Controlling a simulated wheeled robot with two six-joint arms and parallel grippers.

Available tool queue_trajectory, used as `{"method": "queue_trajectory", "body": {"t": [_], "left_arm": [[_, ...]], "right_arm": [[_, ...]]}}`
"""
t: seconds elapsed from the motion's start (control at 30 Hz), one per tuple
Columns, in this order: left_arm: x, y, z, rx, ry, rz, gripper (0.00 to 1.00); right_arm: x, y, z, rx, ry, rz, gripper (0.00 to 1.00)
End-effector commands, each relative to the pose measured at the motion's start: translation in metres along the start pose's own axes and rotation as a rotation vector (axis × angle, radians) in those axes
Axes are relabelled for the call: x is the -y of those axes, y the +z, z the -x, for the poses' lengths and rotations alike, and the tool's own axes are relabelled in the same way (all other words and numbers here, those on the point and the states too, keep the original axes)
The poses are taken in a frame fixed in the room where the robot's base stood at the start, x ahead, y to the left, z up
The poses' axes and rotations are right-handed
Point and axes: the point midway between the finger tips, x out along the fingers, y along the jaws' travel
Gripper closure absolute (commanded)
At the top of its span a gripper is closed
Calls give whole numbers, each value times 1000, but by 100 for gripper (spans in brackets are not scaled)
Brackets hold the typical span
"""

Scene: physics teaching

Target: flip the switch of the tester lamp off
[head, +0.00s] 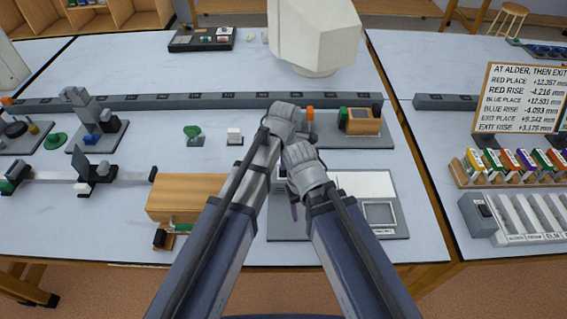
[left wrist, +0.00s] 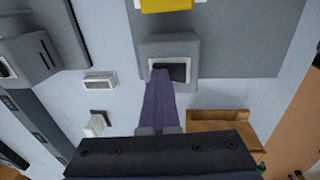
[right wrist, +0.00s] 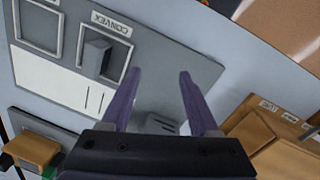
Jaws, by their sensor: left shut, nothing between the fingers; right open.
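The tester lamp (left wrist: 158,46) looks like a grey box with a dark recessed switch (left wrist: 181,72) in the left wrist view. It stands at the edge of a grey board (left wrist: 245,40). My left gripper (left wrist: 161,74) is shut and empty, its purple fingertips over the switch's left part; I cannot tell whether they touch it. In the right wrist view a slotted grey box (right wrist: 158,124), probably the lamp, lies beyond my right gripper (right wrist: 160,75), which is open and empty. In the head view my arms hide most of the lamp. The switch's position is unclear.
A wooden box (head: 185,195) stands left of the board. The board carries a white panel (head: 365,184) and a square tray (head: 380,213). A small white block (head: 234,135) stands farther back. My two forearms are close together, leaving little room between them.

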Motion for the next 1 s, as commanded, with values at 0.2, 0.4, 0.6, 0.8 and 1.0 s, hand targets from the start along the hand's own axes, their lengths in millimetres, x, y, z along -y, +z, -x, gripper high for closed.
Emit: {"method": "queue_trajectory", "body": {"t": [0.2,0.4,0.6,0.8,1.0], "left_arm": [[3,0,0,0,-4,0,100],[12,0,2,0,-7,-1,100],[18,0,5,0,-6,0,100],[17,0,5,0,-4,0,100],[16,-1,7,0,-3,0,100]], "right_arm": [[0,0,0,0,0,0,38],[0,0,1,0,0,0,38],[0,0,3,0,0,0,38],[0,0,3,0,0,0,38],[0,0,5,0,0,0,38]]}}
